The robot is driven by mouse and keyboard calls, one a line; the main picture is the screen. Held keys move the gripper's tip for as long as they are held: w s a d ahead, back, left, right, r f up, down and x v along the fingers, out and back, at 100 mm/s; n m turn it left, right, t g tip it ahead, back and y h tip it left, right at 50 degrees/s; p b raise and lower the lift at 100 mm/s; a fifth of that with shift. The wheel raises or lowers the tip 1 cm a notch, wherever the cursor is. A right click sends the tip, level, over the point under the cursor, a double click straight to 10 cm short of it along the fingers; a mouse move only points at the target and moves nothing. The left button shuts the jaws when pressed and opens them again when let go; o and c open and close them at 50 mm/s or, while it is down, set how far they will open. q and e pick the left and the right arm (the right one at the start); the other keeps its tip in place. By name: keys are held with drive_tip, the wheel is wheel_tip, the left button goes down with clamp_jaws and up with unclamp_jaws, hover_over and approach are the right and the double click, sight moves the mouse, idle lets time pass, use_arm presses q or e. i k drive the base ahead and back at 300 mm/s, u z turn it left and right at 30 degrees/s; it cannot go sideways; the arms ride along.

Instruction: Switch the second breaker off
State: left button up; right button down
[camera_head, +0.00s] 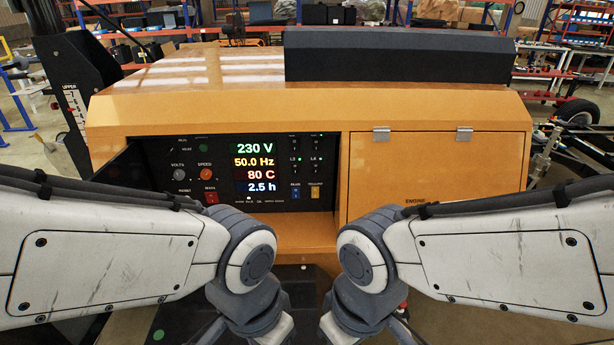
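The control panel (222,170) is a black recess at the left of the orange housing's front, with its dark door (122,168) swung open to the left. At the panel's right are two columns of small dark switches, one column (294,160) labelled about L3 or L5 and the other (316,160) about L6. Below them are a blue switch (296,192) and a yellow switch (315,192). The lettering is too small to tell which is the second breaker or how it is set. Both my arms come in from the sides and bend downward; their gripper fingertips are not visible.
A lit display (256,167) reads 230 V, 50.0 Hz, 80 C, 2.5 h. A closed orange door (405,172) is at the right. Space before the panel is clear between my arms.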

sight(316, 142)
drive_tip(key=z, duration=0.35)
drive_tip(key=k, duration=0.9)
drive_tip(key=z, duration=0.6)
drive_tip(key=k, duration=0.45)
drive_tip(key=u, duration=0.4)
drive_tip(key=i, duration=0.6)
drive_tip(key=u, duration=0.85)
drive_tip(key=i, duration=1.05)
drive_tip(key=z, duration=0.3)
